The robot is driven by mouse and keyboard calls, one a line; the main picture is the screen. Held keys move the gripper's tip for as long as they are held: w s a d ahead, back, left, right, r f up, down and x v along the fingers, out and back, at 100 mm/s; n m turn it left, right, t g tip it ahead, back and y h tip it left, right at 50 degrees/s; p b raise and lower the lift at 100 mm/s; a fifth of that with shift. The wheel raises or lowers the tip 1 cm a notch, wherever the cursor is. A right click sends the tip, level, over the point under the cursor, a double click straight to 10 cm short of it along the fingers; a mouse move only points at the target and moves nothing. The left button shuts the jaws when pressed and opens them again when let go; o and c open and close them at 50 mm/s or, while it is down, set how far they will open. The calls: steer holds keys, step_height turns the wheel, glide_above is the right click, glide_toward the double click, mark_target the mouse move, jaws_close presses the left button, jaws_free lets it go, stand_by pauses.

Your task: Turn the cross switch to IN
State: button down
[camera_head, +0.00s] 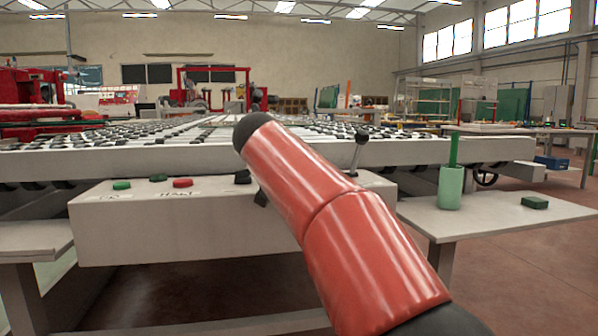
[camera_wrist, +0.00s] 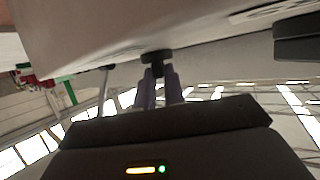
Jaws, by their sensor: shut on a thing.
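The pale control box (camera_head: 150,230) is fixed at the front of the roller table. A small black knob (camera_wrist: 157,58), apparently the cross switch, sticks out from the box in the wrist view.
A green button (camera_head: 121,185), a dark green button (camera_head: 158,178) and a red button (camera_head: 182,183) sit on the box top. A side table (camera_head: 490,215) at right bears a green cup (camera_head: 451,188).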

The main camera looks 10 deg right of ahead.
steer(key=shift+w+a+f+m+g+h, duration=0.1)
steer(key=shift+a+m+g+h, duration=0.05)
steer(key=shift+m+g+h, duration=0.3)
steer(key=shift+m, duration=0.25)
steer(key=c, duration=1.5)
jaws_free()
steer(key=v, duration=0.7)
steer(key=shift+s+a, duration=0.3)
